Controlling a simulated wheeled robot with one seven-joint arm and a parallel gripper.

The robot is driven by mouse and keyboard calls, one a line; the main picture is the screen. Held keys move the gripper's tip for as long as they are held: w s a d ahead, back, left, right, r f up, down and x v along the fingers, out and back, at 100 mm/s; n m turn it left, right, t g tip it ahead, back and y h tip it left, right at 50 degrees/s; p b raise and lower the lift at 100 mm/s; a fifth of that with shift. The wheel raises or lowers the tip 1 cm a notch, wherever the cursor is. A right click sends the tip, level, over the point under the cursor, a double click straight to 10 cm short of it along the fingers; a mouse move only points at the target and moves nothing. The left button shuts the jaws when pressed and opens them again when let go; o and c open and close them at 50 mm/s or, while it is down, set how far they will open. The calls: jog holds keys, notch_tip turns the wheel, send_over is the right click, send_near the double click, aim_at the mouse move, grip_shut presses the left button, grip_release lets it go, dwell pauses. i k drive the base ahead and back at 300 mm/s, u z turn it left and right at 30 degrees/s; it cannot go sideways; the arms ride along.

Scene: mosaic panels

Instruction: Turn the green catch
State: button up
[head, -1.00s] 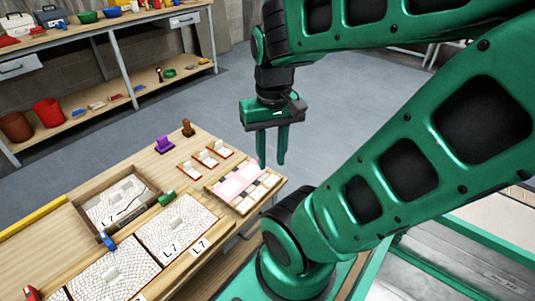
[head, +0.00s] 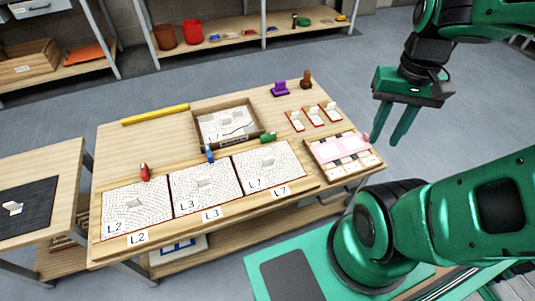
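The green catch (head: 268,138) sits at the upper edge of the right mosaic panel, L7 (head: 285,165), just below the wooden tray. A blue catch (head: 208,154) is at the upper edge of the middle panel, L3 (head: 190,198). A red catch (head: 145,172) is at the upper edge of the left panel, L2 (head: 125,212). My gripper (head: 389,141) hangs in the air at the right, beyond the table's right edge and well away from the green catch. Its two fingers are apart with nothing between them.
A wooden tray (head: 259,127) holding a mosaic piece stands behind the panels. A purple object (head: 280,89), a brown object (head: 306,79), small red-edged tiles (head: 314,117) and a pink-covered tray (head: 318,153) are on the right. A yellow bar (head: 155,115) lies at the back left.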

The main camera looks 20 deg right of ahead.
aim_at(269, 137)
jog(key=z, duration=1.4)
jog(key=k, duration=1)
jog(key=u, duration=1.35)
jog(key=i, duration=1)
